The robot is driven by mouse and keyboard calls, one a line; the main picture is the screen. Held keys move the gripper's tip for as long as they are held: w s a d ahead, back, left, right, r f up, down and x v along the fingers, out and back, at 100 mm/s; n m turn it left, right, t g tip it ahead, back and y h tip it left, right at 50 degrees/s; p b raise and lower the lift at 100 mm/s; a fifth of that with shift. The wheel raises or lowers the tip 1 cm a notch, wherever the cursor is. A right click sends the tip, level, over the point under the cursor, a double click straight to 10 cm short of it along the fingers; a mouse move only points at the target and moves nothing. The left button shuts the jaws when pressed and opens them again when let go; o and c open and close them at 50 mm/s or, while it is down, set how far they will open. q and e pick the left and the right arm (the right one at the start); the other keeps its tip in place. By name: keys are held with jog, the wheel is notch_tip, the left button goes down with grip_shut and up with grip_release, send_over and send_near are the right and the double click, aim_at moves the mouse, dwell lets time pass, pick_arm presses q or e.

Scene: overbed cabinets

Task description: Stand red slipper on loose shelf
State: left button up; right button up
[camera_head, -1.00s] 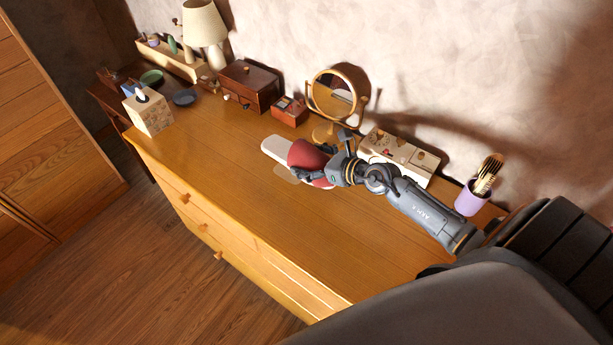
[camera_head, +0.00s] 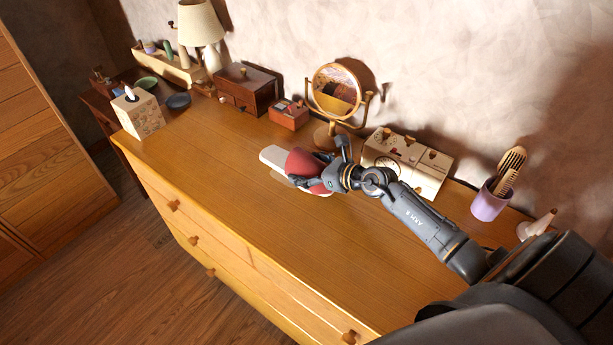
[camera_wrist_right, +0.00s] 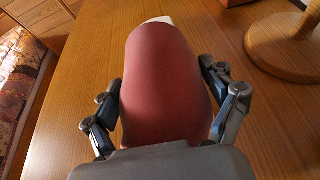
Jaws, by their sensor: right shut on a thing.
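The red slipper (camera_head: 303,164) with a pale sole is over the wooden dresser top, left of the middle of my right arm. My right gripper (camera_head: 312,178) is shut on it. In the right wrist view the slipper (camera_wrist_right: 168,85) fills the space between the two fingers of the gripper (camera_wrist_right: 168,100), its toe end pointing away. I cannot tell whether the sole touches the dresser top. No loose shelf can be made out in these views. My left gripper is not in view.
A round mirror (camera_head: 336,92) on a wooden stand is just behind the slipper. A cream box (camera_head: 407,163), a small red-brown box (camera_head: 289,115) and a purple cup (camera_head: 488,203) with brushes stand along the wall. The front half of the dresser top (camera_head: 240,190) is clear.

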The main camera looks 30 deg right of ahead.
jog(key=shift+f, duration=0.25)
jog(key=shift+f, duration=0.15)
jog(key=o, duration=1)
